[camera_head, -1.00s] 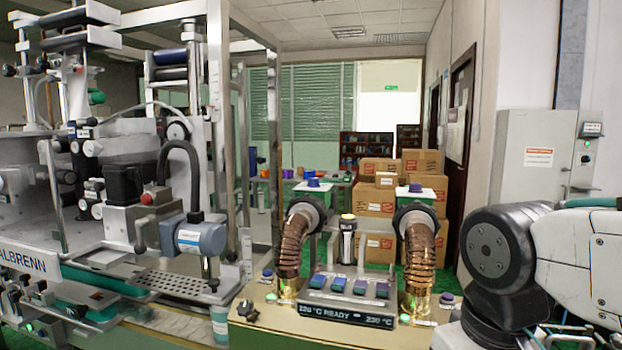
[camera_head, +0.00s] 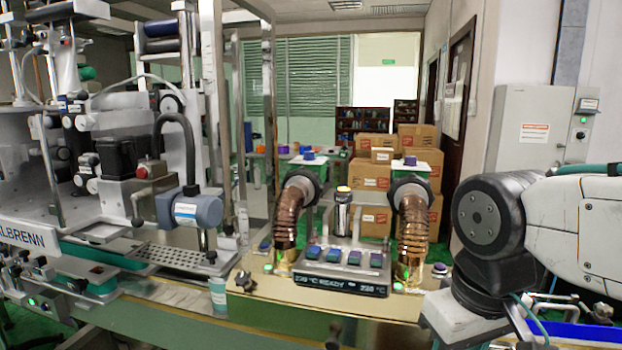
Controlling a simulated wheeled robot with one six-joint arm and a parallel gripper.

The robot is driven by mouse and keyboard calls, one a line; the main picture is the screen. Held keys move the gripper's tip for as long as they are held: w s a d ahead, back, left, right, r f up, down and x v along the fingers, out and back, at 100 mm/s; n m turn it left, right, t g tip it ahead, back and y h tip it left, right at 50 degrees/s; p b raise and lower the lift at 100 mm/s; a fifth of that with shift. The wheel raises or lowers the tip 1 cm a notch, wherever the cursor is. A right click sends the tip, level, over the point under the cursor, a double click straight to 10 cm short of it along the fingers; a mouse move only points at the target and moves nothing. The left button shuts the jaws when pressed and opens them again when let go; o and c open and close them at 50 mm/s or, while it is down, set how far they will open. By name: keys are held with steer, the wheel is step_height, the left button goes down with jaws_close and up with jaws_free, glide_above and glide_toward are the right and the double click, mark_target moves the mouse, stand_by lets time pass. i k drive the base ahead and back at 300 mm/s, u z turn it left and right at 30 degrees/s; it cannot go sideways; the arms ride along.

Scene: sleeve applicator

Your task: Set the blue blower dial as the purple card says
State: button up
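The blower station stands in the middle with a left copper hose (camera_head: 289,215) and a right copper hose (camera_head: 412,228). A blue-purple round cap (camera_head: 309,155) tops the left green box, and a similar cap (camera_head: 410,160) tops the right one. A sloped panel between the hoses carries several small blue, purple and greenish pieces (camera_head: 354,257); I cannot tell which is the blue dial, nor its setting. A display (camera_head: 340,286) below them seems to read 230 °C READY 230 °C. I cannot make out a purple card. My gripper is not in view; my arm shows at right.
The labelling machine (camera_head: 100,170) with its metal frame fills the left. A pale cup (camera_head: 217,292) and a black clamp-like part (camera_head: 245,281) are at the bench's left front. Cardboard boxes (camera_head: 370,172) are stacked behind. A grey cabinet (camera_head: 531,135) stands at the right wall.

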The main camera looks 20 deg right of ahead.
mark_target(309, 156)
steer(key=z, duration=0.05)
steer(key=k, duration=1.15)
steer(key=u, duration=1.1)
steer(key=i, duration=1.4)
steer(key=z, duration=0.55)
steer(key=i, duration=0.55)
steer(key=z, duration=0.6)
